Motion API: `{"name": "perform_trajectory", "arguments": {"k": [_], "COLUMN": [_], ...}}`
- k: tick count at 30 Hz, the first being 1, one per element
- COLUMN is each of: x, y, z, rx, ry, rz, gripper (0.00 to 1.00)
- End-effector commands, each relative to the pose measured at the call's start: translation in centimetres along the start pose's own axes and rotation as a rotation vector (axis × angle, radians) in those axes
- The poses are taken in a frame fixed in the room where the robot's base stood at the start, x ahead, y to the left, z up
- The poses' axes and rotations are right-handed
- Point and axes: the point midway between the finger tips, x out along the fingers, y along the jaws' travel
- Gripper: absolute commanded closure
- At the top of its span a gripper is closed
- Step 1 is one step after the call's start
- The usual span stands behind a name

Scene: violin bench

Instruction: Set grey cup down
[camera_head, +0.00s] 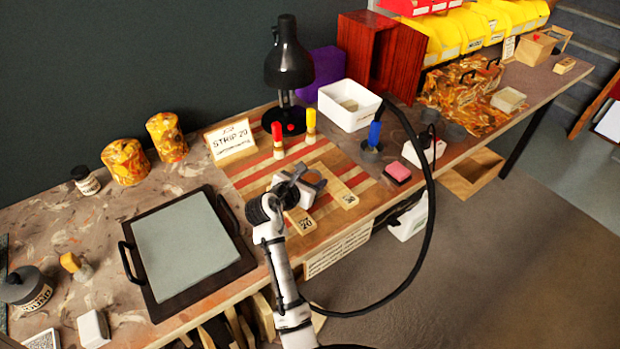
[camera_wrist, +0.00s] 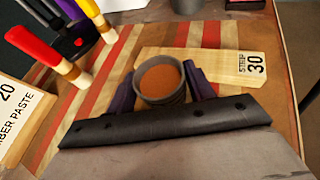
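The grey cup (camera_wrist: 160,98) with orange-brown contents sits between the two dark purple fingers of my gripper (camera_wrist: 160,88) in the wrist view. The fingers touch it on both sides, and the cup looks upright. In the head view my gripper (camera_head: 308,182) is over the front part of the red-striped board (camera_head: 245,178); the cup is mostly hidden there by the gripper. I cannot tell whether the cup's base touches the board. A wooden tag marked 30 (camera_wrist: 255,63) lies just beyond and right of the cup in the wrist view.
A blue-handled tool stands in a grey holder (camera_head: 371,152) to the right. A black-framed tray (camera_head: 190,245) lies left; a black lamp (camera_head: 289,65) stands behind.

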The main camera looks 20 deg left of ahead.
Motion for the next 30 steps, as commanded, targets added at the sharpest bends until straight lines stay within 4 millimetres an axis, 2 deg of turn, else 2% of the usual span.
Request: {"name": "perform_trajectory", "arguments": {"k": [1,4,14,17,30], "x": [0.0,0.0,-0.2,-1.3,-10.1], "y": [0.0,0.0,0.0,0.1,0.1], "z": [0.1,0.1,0.3,0.2,0.2], "rx": [0.001,0.0,0.001,0.0,0.0], "ry": [0.0,0.0,0.0,-0.001,0.0], "rz": [0.0,0.0,0.0,0.002,0.003], "gripper": [0.4,0.29,0.29,0.29,0.29]}}
